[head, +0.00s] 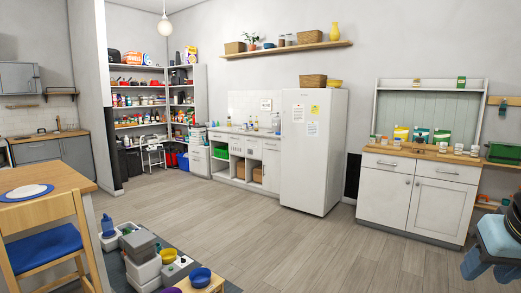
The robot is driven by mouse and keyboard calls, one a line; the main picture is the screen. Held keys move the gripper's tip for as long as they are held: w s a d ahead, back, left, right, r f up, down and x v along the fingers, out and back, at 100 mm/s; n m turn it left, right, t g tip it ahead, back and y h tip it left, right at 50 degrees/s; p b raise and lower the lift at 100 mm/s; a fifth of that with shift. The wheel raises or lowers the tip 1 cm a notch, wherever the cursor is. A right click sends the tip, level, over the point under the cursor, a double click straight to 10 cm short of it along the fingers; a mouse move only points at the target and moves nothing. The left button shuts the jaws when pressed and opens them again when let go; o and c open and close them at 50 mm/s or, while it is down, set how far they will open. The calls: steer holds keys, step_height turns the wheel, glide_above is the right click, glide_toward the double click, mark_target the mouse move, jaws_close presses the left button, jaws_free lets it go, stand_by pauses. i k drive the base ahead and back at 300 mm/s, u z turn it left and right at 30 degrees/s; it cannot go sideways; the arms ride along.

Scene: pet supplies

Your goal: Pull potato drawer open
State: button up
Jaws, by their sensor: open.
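I cannot tell which drawer is the potato drawer; no label is readable from here and no potatoes show. A white drawer unit (198,160) stands at the left end of the back counter, beside the pantry shelves, and its drawers look shut. The white cabinet at the right has two shut drawers, a left one (390,162) and a right one (446,172), above shut doors.
A white fridge (311,150) stands between the counter and the right cabinet. A table (70,182) and chair (45,245) are at the left. Bowls and grey pet feeders (142,245) stand on a dark mat at lower left. The wooden floor (270,235) in the middle is clear.

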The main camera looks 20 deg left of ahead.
mark_target(255, 143)
steer(key=u, duration=0.75)
steer(key=i, duration=7.5)
steer(key=u, duration=0.2)
